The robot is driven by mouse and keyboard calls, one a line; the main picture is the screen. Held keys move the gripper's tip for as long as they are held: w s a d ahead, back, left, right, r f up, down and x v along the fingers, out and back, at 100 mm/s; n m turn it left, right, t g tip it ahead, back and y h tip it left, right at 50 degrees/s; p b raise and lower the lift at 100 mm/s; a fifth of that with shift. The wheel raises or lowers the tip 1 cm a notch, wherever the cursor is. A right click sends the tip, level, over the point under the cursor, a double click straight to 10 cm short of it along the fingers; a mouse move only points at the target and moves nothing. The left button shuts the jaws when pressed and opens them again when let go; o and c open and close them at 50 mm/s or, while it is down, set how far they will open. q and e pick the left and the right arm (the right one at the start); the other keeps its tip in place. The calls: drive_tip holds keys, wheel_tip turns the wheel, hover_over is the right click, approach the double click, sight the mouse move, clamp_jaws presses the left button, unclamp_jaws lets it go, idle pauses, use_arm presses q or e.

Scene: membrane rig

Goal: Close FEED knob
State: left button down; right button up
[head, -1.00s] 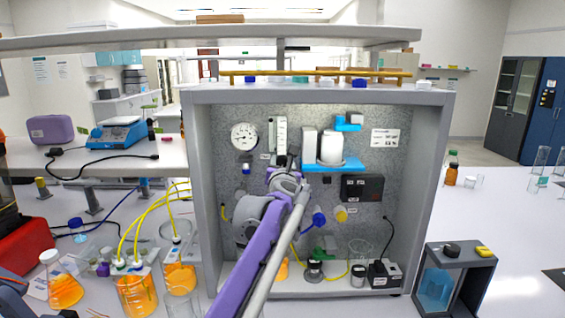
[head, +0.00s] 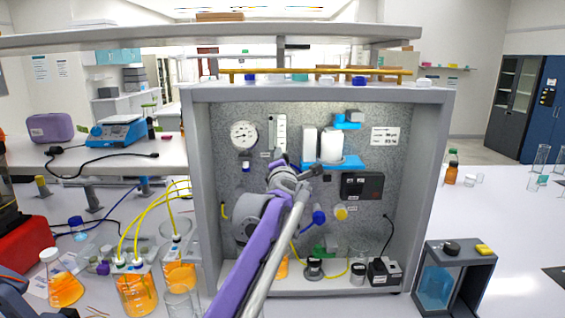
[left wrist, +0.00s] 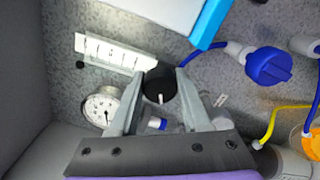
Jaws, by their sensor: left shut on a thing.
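In the left wrist view a round black knob (left wrist: 157,84) with a white pointer mark sits on the grey speckled panel. The pointer faces the bottom of that picture. My left gripper (left wrist: 161,74) is shut on this knob, one finger on each side. No readable label shows whether it is the FEED knob. In the head view my left arm reaches up to the panel, and its wrist hides the knob. My right gripper is not in view.
A dial gauge (head: 244,136) and a flow meter (head: 279,134) are above my wrist. A blue valve handle (head: 319,217) and a yellow knob (head: 341,213) sit to its right. A blue shelf (head: 345,163) juts out. Orange-filled beakers (head: 137,295) with yellow tubes stand left.

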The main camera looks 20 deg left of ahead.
use_arm(q)
drive_tip(key=m, duration=0.5)
drive_tip(key=shift+m+b, duration=0.3)
drive_tip(key=shift+b, duration=0.05)
drive_tip(key=m+b, duration=0.1)
drive_tip(key=m, duration=1)
drive_tip(key=shift+m+b, duration=0.4)
drive_tip(key=m, duration=0.5)
drive_tip(key=shift+m+b, duration=0.3)
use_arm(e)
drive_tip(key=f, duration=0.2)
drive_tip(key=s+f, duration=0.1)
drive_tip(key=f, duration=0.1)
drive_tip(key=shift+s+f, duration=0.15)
use_arm(q)
drive_tip(key=shift+c, duration=2)
unclamp_jaws()
drive_tip(key=shift+s, duration=0.1)
